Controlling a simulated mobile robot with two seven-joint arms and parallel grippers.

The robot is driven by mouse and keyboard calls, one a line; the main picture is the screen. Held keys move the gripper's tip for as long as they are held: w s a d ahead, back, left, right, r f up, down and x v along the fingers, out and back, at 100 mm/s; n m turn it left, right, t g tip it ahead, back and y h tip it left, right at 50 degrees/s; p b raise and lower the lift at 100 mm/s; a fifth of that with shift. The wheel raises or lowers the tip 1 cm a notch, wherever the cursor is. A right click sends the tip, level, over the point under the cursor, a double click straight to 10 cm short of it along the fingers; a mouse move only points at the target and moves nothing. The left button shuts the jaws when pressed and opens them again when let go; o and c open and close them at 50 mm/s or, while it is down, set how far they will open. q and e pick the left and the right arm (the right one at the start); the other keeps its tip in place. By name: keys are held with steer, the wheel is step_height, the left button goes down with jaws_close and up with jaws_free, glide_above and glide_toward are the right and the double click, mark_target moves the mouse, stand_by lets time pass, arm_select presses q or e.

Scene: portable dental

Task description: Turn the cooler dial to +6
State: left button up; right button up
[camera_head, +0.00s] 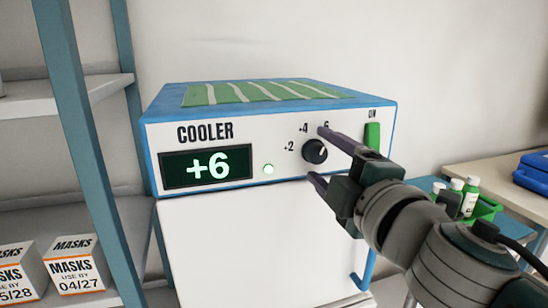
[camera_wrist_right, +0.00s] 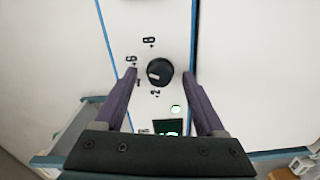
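The cooler (camera_head: 260,131) is a white box with a blue frame. Its display (camera_head: 205,166) reads +6 in lit digits. The black dial (camera_head: 314,151) is on the front panel, with +2, +4 and a partly covered 6 printed around it. My right gripper (camera_head: 323,156) is open, with one finger above the dial and one below it. In the right wrist view the dial (camera_wrist_right: 159,72) sits between the two spread fingers, with gaps on both sides. The dial's pale mark is small, so its exact setting is hard to read. My left gripper is not in view.
A green switch (camera_head: 372,135) marked ON is right of the dial, close to my right gripper. A small green light (camera_head: 268,169) glows beside the display. Shelves with mask boxes (camera_head: 75,265) stand at left. A green tray (camera_head: 486,208) with bottles is at right.

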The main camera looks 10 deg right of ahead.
steer(key=shift+s, duration=0.1)
steer(key=s, duration=0.9)
steer(key=shift+s+d+b, duration=0.35)
steer(key=shift+d+b, duration=0.05)
steer(key=shift+b, duration=0.05)
